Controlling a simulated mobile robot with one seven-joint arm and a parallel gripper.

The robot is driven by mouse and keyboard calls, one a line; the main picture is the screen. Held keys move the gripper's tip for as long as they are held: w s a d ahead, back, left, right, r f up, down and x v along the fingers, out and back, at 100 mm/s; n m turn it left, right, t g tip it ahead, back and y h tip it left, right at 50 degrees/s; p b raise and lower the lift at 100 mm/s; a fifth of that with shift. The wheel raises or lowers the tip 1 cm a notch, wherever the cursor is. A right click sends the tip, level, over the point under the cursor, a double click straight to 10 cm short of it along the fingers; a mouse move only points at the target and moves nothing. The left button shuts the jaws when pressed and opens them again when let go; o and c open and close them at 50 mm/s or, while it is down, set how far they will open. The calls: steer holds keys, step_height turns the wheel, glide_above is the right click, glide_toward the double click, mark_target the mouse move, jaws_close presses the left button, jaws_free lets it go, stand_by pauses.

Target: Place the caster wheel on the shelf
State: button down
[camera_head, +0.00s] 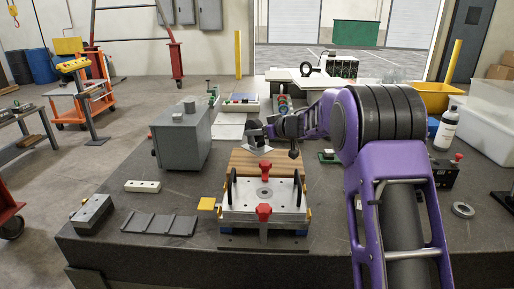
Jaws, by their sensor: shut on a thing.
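My gripper (267,131) is at the end of my purple arm, which reaches in from the right. It is shut on a small dark and grey piece that looks like the caster wheel (257,145). The piece is partly hidden by the fingers and too small to see in detail. It appears in the air over or just behind a brown wooden board (240,162); the exact height is unclear. The board lies behind the mould base on the dark bench. I cannot tell which surface is the shelf.
A metal mould base (235,213) with red knobs stands in front of the board. A grey box (181,138) stands to the left. A ridged plate (158,221), a metal ring (463,210) and a white bottle (446,130) are on the bench (330,225). Clear bench lies front right.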

mark_target(262, 143)
step_height(262, 143, down, 4)
steer(key=shift+w+f+b, duration=0.1)
steer(key=shift+b, duration=0.5)
steer(key=shift+f, duration=0.1)
steer(key=c, duration=0.7)
jaws_free()
steer(key=shift+f, duration=0.1)
steer(key=shift+c, duration=0.2)
steer(key=shift+o, duration=1.3)
